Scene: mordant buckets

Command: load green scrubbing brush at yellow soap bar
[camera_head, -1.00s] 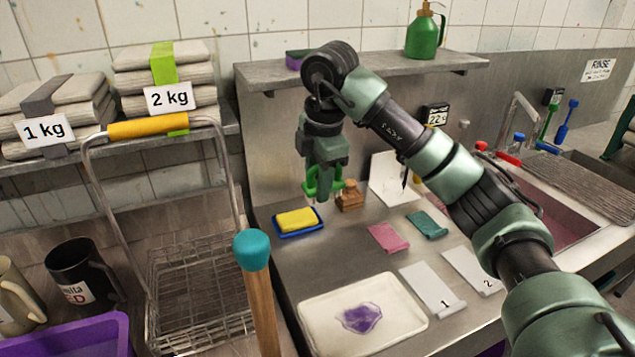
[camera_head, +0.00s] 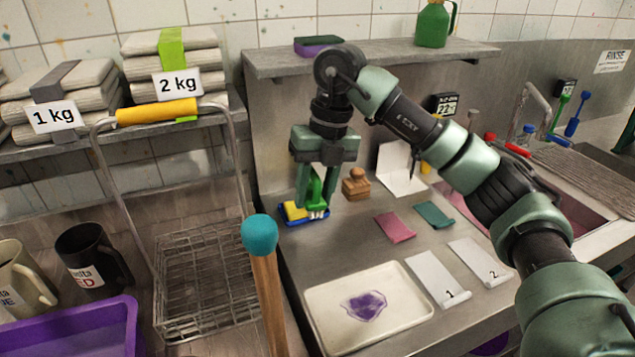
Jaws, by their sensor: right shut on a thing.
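The yellow soap bar (camera_head: 292,209) lies in a blue dish (camera_head: 290,222) at the back left of the steel counter. My right gripper (camera_head: 316,200) points down over the dish, shut on the green scrubbing brush (camera_head: 317,187). The brush's pale bristles face down at the right part of the soap. I cannot tell whether the bristles touch the soap. The gripper and brush hide part of the soap and dish. My left gripper does not show.
A wooden block (camera_head: 356,187) stands just right of the brush. A white tray (camera_head: 415,318) with a purple stain, a pink cloth (camera_head: 394,228) and a teal cloth (camera_head: 434,214) lie on the counter. A teal-topped stick (camera_head: 260,236) rises in front. A shelf (camera_head: 390,58) hangs above.

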